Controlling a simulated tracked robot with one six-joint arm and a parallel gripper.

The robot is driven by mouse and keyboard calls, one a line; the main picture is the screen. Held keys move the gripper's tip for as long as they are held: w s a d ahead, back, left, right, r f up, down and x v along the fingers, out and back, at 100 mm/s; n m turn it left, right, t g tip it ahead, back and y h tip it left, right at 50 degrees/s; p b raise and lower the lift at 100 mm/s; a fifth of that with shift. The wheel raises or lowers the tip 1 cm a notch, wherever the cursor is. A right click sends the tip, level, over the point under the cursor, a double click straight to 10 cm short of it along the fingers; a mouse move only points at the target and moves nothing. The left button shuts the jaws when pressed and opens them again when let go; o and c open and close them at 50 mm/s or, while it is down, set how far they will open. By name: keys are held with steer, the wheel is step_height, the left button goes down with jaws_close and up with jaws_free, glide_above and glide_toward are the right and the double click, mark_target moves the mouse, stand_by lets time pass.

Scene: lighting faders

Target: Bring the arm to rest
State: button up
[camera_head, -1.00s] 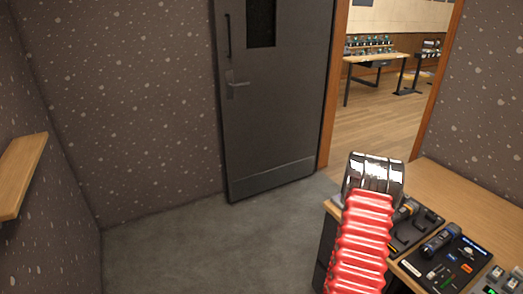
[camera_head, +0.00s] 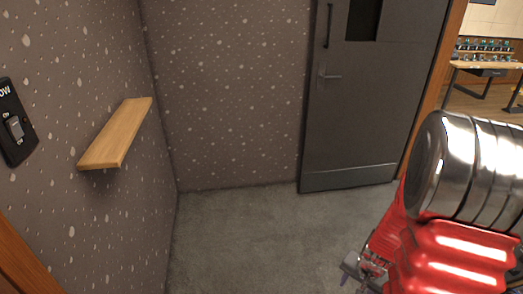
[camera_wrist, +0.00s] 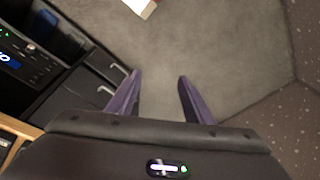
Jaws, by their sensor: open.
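My gripper (camera_wrist: 158,92) shows in the wrist view with its two purple fingers apart and nothing between them. It hangs over bare grey carpet. In the head view my red and chrome arm fills the lower right, bent, and part of my gripper (camera_head: 352,268) shows low beside it, partly hidden by the arm and cut by the frame edge.
A wooden shelf (camera_head: 115,135) juts from the left wall, with a black switch plate (camera_head: 15,122) nearer. A grey door (camera_head: 360,100) stands at the back. Grey floor (camera_head: 255,235) is clear. In the wrist view a dark cabinet (camera_wrist: 88,92) stands at the left.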

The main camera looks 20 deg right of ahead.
steer(key=s+a+r+n+t, duration=0.1)
steer(key=a+r+n, duration=0.4)
steer(key=a+r, duration=0.6)
steer(key=s+a+r+n+t, duration=0.2)
steer(key=a+r+n, duration=0.4)
steer(key=a+r, duration=0.6)
step_height(320, 180, up, 7)
steer(key=shift+s+r+t+y, duration=0.1)
steer(key=shift+s+t+y, duration=0.2)
steer(key=shift+t+y, duration=0.1)
